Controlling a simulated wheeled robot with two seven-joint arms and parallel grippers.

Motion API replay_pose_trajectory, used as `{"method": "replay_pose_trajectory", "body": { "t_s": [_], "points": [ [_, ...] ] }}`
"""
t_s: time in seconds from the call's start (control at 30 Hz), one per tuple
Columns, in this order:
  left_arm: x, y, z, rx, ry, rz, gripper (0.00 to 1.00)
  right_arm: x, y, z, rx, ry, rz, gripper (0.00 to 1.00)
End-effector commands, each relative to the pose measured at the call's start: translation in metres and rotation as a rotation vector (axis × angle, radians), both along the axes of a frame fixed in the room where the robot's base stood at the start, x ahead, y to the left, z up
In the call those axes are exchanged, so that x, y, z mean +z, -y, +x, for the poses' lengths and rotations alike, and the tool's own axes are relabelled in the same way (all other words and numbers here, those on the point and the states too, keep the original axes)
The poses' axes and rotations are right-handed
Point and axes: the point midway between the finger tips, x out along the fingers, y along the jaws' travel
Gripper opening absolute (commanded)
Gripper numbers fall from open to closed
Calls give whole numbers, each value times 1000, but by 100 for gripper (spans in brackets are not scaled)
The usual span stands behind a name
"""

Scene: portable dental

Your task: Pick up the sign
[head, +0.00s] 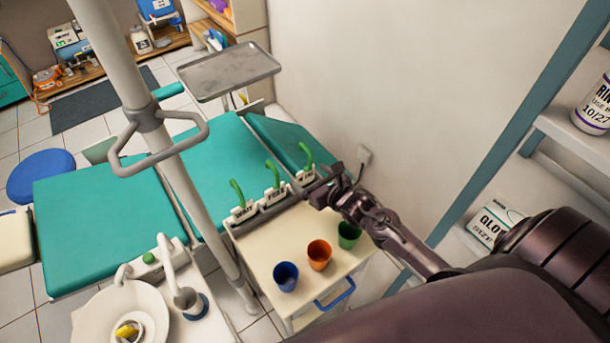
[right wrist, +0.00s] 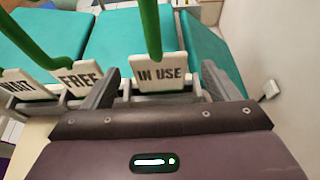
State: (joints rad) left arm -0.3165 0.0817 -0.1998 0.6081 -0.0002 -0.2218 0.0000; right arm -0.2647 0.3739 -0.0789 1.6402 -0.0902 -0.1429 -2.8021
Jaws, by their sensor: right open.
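Several white signs with green curved handles stand in a grey rack on the cream cart. In the right wrist view the IN USE sign (right wrist: 161,73) stands upright between the two fingers of my open right gripper (right wrist: 160,82), with gaps on both sides. The FREE sign (right wrist: 80,78) and the WAIT sign (right wrist: 20,86) are to its left. In the head view my right gripper (head: 323,184) is at the right end of the rack, beside the IN USE sign (head: 305,176). The FREE sign (head: 273,194) and WAIT sign (head: 242,212) stand further left. My left gripper is out of view.
Blue (head: 286,276), orange (head: 319,254) and green (head: 348,236) cups stand on the cart top (head: 262,252). A grey pole (head: 160,150) rises left of the cart, before the teal chair (head: 105,220). The wall and a teal-framed shelf (head: 500,135) are at right.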

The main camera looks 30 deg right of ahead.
Motion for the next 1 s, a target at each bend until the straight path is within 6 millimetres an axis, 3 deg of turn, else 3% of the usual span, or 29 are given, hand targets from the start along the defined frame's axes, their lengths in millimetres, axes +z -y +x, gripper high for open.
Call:
{"method": "replay_pose_trajectory", "body": {
  "t_s": [0.13, 0.3, 0.43, 0.63, 1.0],
  "points": [
    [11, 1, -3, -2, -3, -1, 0, -2, -4, 21, -5, 0, 6, 82],
    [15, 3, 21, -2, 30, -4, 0, -12, -6, 38, -3, 1, 3, 82],
    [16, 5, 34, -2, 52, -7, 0, -15, -7, 42, -1, -1, 2, 82],
    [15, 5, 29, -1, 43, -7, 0, -15, -7, 42, 0, -1, 1, 82],
    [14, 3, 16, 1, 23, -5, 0, -15, -7, 42, -2, -1, 1, 34]
  ]
}}
